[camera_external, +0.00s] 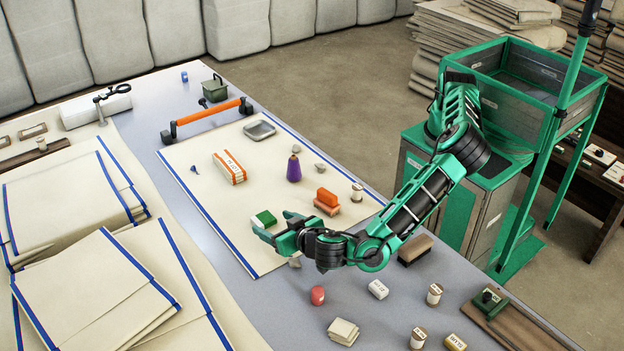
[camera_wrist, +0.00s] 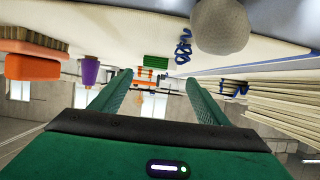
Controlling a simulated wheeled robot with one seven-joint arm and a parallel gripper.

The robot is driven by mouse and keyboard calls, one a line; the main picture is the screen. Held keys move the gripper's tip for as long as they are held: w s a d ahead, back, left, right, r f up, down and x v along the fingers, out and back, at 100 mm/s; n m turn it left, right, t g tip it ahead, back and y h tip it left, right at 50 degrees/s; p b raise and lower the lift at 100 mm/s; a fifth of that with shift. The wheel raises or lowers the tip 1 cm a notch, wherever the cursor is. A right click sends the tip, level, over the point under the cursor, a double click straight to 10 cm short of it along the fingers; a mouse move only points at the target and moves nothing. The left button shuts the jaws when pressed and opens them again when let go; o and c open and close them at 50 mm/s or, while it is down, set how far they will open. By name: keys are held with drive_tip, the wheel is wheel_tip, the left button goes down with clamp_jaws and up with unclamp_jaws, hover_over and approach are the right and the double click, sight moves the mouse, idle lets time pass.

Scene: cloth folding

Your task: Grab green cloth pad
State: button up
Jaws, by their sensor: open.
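The green cloth pad (camera_external: 264,218) is a small block with a green top and a pale side, lying on the cream mat (camera_external: 215,200). In the external view it is just beyond my gripper's fingertips (camera_external: 275,225). My gripper is open, its two green fingers apart with nothing between them. The wrist view shows the table inverted, along the top. There the pad (camera_wrist: 156,62) appears small, ahead of and between the fingertips (camera_wrist: 158,78). I see no contact with the pad.
A grey rounded object (camera_wrist: 220,25) looms close in the wrist view. Stacked cream cloths (camera_external: 95,290) lie left. An orange-handled bar (camera_external: 208,113) is farther back.

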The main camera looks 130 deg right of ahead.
sight(266, 220)
drive_tip(key=shift+f+x, duration=0.1)
drive_tip(key=shift+x, duration=1.25)
drive_tip(key=shift+f+x, duration=0.15)
drive_tip(key=shift+x, duration=1.2)
drive_tip(key=shift+s+a, duration=0.1)
drive_tip(key=c, duration=1.1)
